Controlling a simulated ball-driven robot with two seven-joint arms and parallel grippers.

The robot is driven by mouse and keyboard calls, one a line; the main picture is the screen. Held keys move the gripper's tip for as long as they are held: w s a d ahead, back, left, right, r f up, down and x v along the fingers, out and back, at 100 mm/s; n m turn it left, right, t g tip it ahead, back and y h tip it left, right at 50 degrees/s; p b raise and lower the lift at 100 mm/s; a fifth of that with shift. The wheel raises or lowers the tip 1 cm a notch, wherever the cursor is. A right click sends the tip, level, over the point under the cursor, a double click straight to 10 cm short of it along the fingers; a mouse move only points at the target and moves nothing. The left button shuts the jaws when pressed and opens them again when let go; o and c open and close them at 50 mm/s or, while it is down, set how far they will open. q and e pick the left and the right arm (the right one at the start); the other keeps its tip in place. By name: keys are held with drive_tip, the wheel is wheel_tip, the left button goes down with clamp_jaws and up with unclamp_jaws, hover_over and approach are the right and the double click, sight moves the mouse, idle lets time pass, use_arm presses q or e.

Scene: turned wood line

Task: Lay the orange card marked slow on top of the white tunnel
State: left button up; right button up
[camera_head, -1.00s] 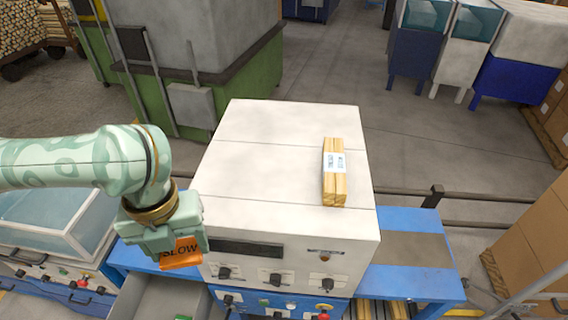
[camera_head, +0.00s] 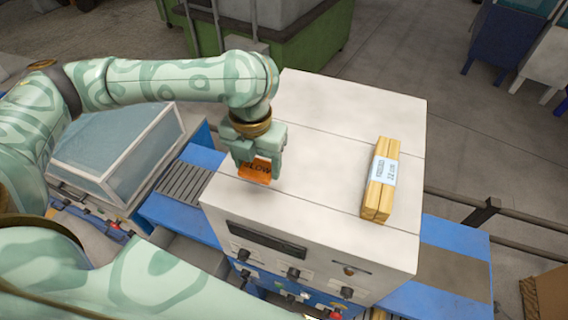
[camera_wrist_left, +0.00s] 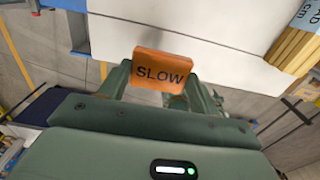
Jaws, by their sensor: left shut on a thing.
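The orange card marked SLOW (camera_head: 256,171) is held between the fingers of my left gripper (camera_head: 254,155), which is shut on it. The card also shows in the left wrist view (camera_wrist_left: 162,70), with its lettering facing the camera. The white tunnel (camera_head: 310,190) is a large white box with panel seams on its top. In the head view the gripper and card are over the left part of its top; I cannot tell whether the card touches it. My right gripper is not in view.
A bundle of wooden strips with a white label (camera_head: 380,180) lies on the right part of the tunnel top. The middle of the top is clear. A glass-topped case (camera_head: 118,150) stands at the left. A dark rail (camera_head: 490,208) runs behind at the right.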

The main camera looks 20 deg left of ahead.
use_arm(q)
drive_tip(key=w+f, duration=0.6)
drive_tip(key=shift+w+d+f, duration=0.1)
drive_tip(key=shift+w+d, duration=0.05)
drive_tip(key=shift+d, duration=0.25)
drive_tip(key=shift+w+f, duration=0.15)
drive_tip(key=shift+f, duration=1.55)
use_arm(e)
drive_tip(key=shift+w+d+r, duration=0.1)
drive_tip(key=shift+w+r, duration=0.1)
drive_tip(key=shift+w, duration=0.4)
use_arm(q)
drive_tip(key=shift+f, duration=0.1)
drive_tip(key=o, duration=0.9)
drive_tip(key=shift+o, duration=0.2)
wheel_tip(320, 180, up, 12)
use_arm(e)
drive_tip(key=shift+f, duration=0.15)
